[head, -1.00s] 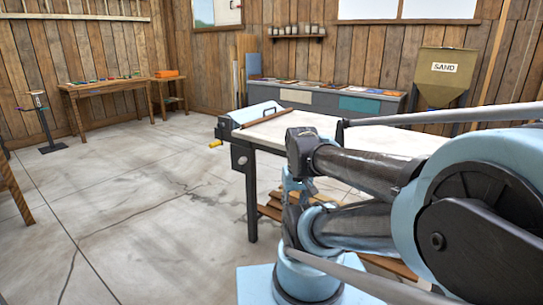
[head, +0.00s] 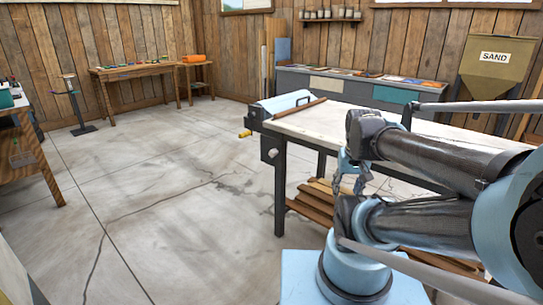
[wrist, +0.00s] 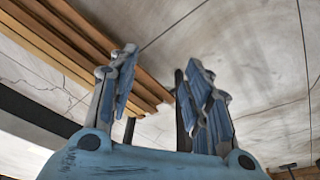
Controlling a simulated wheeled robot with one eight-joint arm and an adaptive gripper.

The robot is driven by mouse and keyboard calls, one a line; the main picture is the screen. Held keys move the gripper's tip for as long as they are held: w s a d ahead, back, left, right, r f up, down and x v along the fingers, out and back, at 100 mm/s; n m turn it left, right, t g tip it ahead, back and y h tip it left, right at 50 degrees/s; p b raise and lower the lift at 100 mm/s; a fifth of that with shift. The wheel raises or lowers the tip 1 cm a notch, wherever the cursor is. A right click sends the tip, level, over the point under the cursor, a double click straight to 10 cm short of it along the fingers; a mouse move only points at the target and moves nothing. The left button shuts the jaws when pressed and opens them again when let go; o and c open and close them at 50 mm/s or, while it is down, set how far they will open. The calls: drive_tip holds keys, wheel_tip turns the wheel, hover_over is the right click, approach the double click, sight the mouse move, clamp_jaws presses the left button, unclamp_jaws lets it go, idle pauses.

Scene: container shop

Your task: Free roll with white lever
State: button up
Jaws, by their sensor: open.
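A long workbench (head: 400,136) with a pale top stands ahead, right of centre in the head view. A light blue roll-shaped part (head: 283,104) lies across its left end, with a brown rod (head: 300,108) beside it. A yellow grip (head: 245,134) sticks out low at that end. A small white round part (head: 272,153) shows on the dark end bracket; I cannot tell whether it is the white lever. My gripper (head: 350,172) is in front of the bench, apart from these parts. In the wrist view my gripper (wrist: 160,68) is open, with nothing between its fingers.
Wooden boards (head: 310,208) lie low under the bench. A sand hopper (head: 497,68) stands at the back right, and a grey cabinet (head: 345,88) along the back wall. A wooden table (head: 135,75) and a stand (head: 75,105) are at the back left. The left floor (head: 150,190) is clear.

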drive_tip(key=w+a+r+m+t, duration=0.1)
drive_tip(key=w+a+r, duration=0.1)
drive_tip(key=w, duration=0.4)
drive_tip(key=w+a+r+m, duration=0.1)
drive_tip(key=w+r+m, duration=0.15)
drive_tip(key=w, duration=0.35)
drive_tip(key=m+t+y, duration=0.2)
drive_tip(key=m+t, duration=0.2)
drive_tip(key=m, duration=0.1)
hover_over(272, 152)
drive_tip(key=s+d, duration=0.2)
drive_tip(key=s, duration=0.7)
wheel_tip(272, 152, down, 4)
drive_tip(key=shift+s+d+f+x, duration=0.1)
drive_tip(key=shift+d+x, duration=0.05)
drive_tip(key=shift+x, duration=2.6)
drive_tip(key=shift+s+d+f+x, duration=0.1)
drive_tip(key=shift+x, duration=2.65)
drive_tip(key=shift+s+d+f+x, duration=0.1)
drive_tip(key=shift+d+f+x, duration=0.05)
drive_tip(key=shift+x, duration=2.65)
drive_tip(key=shift+a, duration=0.1)
clamp_jaws()
